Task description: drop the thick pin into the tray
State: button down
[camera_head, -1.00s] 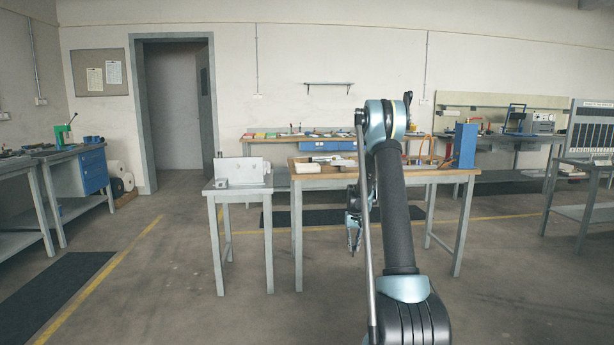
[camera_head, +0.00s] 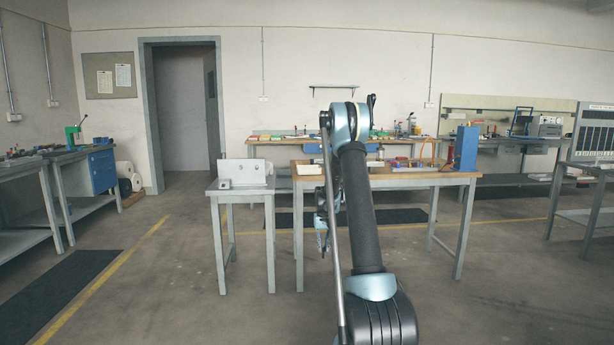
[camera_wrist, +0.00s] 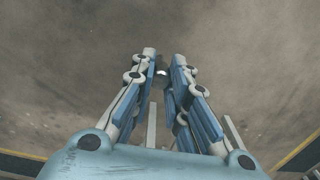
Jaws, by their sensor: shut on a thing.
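My gripper (camera_wrist: 161,70) points down at bare floor in the wrist view. Its two fingers are shut on a small, bright piece, the thick pin (camera_wrist: 160,73); only a little of it shows between the fingertips. In the head view my gripper (camera_head: 323,250) hangs below tabletop height, in front of the wooden-topped table (camera_head: 400,179); the pin is too small to make out there. I cannot tell the tray for certain; a flat whitish item (camera_head: 308,169) lies at the left end of the wooden top, partly near my arm.
A small grey table (camera_head: 240,187) with an upright white plate (camera_head: 248,172) stands left of the wooden-topped table. A blue upright block (camera_head: 466,148) stands at that table's right end. Open floor (camera_head: 170,290) lies at the front left.

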aim_at(312, 171)
jog(key=u, duration=0.05)
jog(key=i, duration=1)
jog(key=z, duration=0.05)
